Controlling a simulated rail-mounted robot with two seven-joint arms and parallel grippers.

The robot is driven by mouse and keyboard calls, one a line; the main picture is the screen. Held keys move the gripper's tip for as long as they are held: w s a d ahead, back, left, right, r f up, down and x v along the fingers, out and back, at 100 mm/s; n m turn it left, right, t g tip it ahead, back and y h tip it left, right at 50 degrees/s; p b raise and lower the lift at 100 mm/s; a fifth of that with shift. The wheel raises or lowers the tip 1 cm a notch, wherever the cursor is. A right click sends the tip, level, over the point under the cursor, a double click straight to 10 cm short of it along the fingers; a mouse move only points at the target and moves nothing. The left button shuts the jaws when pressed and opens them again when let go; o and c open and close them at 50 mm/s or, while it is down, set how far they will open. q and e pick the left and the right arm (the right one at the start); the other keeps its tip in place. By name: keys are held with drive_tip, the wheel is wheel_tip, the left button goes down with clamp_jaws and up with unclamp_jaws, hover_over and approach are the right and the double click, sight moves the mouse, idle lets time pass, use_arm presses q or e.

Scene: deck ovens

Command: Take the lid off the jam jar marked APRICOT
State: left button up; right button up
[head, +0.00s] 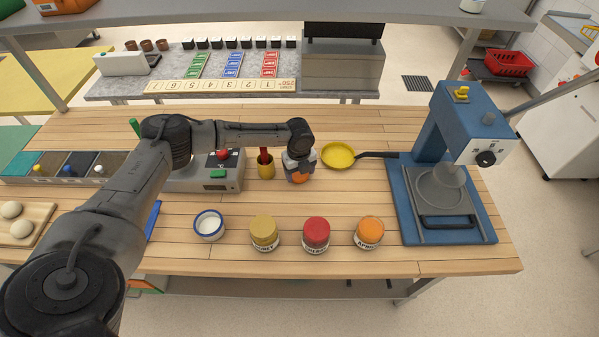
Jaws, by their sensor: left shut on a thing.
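The jar marked APRICOT (369,233) stands upright on the wooden bench, at the right end of a row of jars. Its top is orange and looks covered like its neighbours. My left gripper (299,172) is behind the row, left of and farther back than this jar, and apart from it. It is shut on an orange thing (297,179), mostly hidden by the fingers; I cannot tell what it is. My right gripper is out of view.
A red-topped jar (316,233) and a yellow-topped jar (264,231) stand left of the APRICOT jar, then a white bowl with a blue rim (209,225). A yellow pan (339,155) lies behind. A blue machine (447,190) stands right. The bench's front strip is clear.

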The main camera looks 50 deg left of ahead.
sight(299, 174)
use_arm(q)
drive_tip(key=shift+f, duration=0.3)
drive_tip(key=o, duration=1)
drive_tip(key=shift+r, duration=0.2)
wheel_tip(299, 174, up, 12)
drive_tip(key=p, duration=0.1)
drive_tip(key=shift+p, duration=0.3)
